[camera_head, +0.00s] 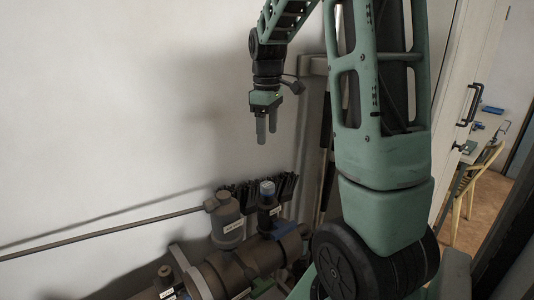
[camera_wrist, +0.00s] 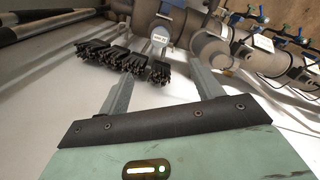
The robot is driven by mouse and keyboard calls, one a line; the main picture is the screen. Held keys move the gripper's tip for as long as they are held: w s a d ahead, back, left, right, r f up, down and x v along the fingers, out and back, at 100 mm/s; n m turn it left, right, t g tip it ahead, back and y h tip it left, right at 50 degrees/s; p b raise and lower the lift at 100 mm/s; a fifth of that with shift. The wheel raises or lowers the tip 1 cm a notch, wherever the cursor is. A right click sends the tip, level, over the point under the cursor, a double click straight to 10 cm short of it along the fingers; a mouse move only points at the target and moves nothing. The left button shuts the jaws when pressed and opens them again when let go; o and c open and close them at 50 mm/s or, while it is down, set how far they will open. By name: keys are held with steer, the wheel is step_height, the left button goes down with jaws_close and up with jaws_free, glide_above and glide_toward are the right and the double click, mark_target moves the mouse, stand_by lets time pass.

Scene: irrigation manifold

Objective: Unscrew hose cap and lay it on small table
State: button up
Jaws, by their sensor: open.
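My gripper (camera_head: 267,138) is open and empty in the head view, its two fingers pointing down in the air near the white wall.
A labelled grey canister (camera_head: 227,217) stands left of the blue cap. Black bristly bundles (camera_wrist: 122,58) hang near the wall. Thick pipes (camera_wrist: 262,58) with blue-handled valves lie at upper right in the wrist view. The wall area around my gripper is clear.

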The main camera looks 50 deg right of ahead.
mark_target(268, 185)
step_height(268, 185, down, 16)
steer(key=p, duration=0.3)
steer(key=shift+c, duration=0.4)
steer(key=c, duration=1.1)
steer(key=n, duration=0.4)
steer(key=shift+n, duration=0.3)
steer(key=shift+p, duration=0.3)
steer(key=shift+r+n+p, duration=0.15)
steer(key=shift+n+p, duration=0.35)
steer(key=shift+n, duration=0.5)
steer(key=shift+n+p, duration=0.5)
steer(key=shift+n, duration=0.7)
steer(key=shift+f, duration=0.2)
